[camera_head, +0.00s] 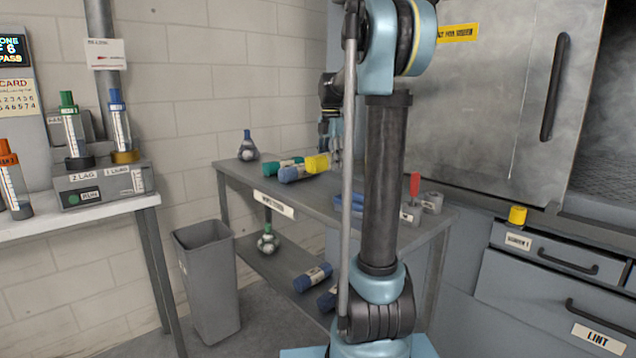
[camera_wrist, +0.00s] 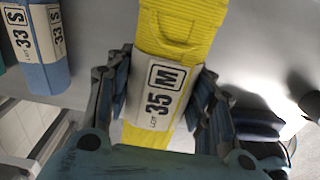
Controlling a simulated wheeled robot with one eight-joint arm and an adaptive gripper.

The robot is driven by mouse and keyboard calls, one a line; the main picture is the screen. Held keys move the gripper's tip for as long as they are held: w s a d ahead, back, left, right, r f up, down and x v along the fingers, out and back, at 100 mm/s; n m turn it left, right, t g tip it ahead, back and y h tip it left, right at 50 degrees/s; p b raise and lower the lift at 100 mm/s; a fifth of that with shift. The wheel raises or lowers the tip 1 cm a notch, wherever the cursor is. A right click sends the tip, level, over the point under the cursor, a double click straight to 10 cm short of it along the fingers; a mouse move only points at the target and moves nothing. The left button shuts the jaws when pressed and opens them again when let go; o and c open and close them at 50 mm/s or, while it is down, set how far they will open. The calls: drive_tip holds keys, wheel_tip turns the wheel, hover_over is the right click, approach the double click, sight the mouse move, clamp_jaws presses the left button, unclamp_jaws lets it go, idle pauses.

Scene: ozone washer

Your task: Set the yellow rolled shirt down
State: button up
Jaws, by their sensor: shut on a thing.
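The yellow rolled shirt (camera_wrist: 185,35) has a white label reading 35 M and lies between the fingers of my gripper (camera_wrist: 160,100) in the wrist view. The fingers are shut on it from both sides. In the head view the yellow shirt (camera_head: 317,163) is at the upper shelf of the grey table (camera_head: 330,215), right of a blue rolled shirt (camera_head: 292,174). My gripper (camera_head: 334,150) is partly hidden there by my arm. I cannot tell whether the yellow shirt touches the table top.
The blue shirt, labelled 33 S, also shows in the wrist view (camera_wrist: 58,75). A green roll (camera_head: 277,166) lies behind it. A flask (camera_head: 247,147) stands at the table's far corner. A blue tray (camera_head: 349,203) and a red-handled tool (camera_head: 414,185) are toward the near end.

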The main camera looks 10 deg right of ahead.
sight(329, 189)
drive_tip(key=shift+a+f, duration=0.2)
drive_tip(key=shift+f, duration=3.6)
drive_tip(key=o, duration=1.2)
wheel_tip(329, 189, up, 12)
